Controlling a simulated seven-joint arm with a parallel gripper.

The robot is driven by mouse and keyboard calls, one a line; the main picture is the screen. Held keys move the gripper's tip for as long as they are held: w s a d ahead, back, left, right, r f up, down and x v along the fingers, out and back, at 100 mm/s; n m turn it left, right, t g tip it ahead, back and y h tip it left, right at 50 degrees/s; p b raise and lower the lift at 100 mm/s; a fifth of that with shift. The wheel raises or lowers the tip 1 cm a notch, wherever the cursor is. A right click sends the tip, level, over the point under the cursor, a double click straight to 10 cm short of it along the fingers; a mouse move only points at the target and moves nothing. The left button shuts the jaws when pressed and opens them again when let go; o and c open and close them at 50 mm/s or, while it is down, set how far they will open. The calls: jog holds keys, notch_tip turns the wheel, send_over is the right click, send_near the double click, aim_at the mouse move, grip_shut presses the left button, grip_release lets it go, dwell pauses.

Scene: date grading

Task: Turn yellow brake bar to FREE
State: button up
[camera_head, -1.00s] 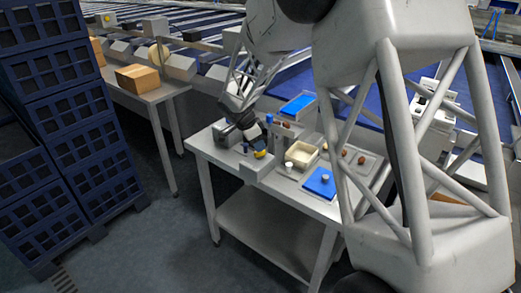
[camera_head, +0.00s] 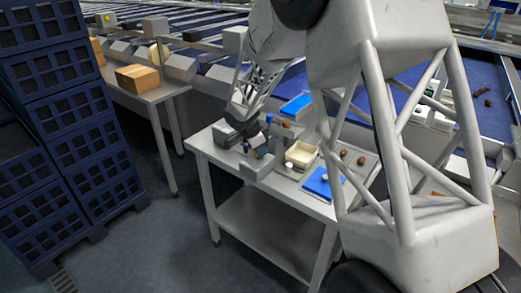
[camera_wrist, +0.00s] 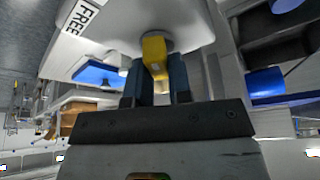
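The yellow brake bar (camera_wrist: 155,52) is on the front of a pale housing (camera_wrist: 115,35) in the wrist view. Its free end lies between the two blue fingers of my gripper (camera_wrist: 160,87), which sit close on either side, so my gripper looks shut on it. A black-lettered FREE label (camera_wrist: 84,16) is on the housing, up and left of the bar. In the head view my gripper (camera_head: 258,146) comes to the bar from the left, at the front left of the metal table; only a small part of the bar (camera_head: 261,152) shows there.
On the table (camera_head: 217,158) are a cream tray (camera_head: 301,155), a blue pad (camera_head: 318,184) with a white knob, and a tray with brown dates (camera_head: 361,160). A blue-topped box (camera_head: 296,107) stands behind. Stacked blue crates (camera_head: 75,120) stand at far left, with floor free between.

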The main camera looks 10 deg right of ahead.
jog(key=shift+n, duration=0.4)
grip_shut()
jog(key=n+t+y, duration=0.1)
jog(key=n+t, duration=0.1)
jog(key=n, duration=0.3)
jog(key=n+y, duration=0.1)
jog(key=n, duration=0.2)
jog(key=n+t+y, duration=0.1)
jog(key=n, duration=0.1)
jog(key=shift+w+a+n, duration=0.1)
jog(key=shift+w+n, duration=0.05)
jog(key=shift+n, duration=0.55)
jog(key=o, duration=0.8)
grip_release()
jog(key=shift+r, duration=0.1)
jog(key=v, duration=0.7)
jog(key=shift+r, duration=0.25)
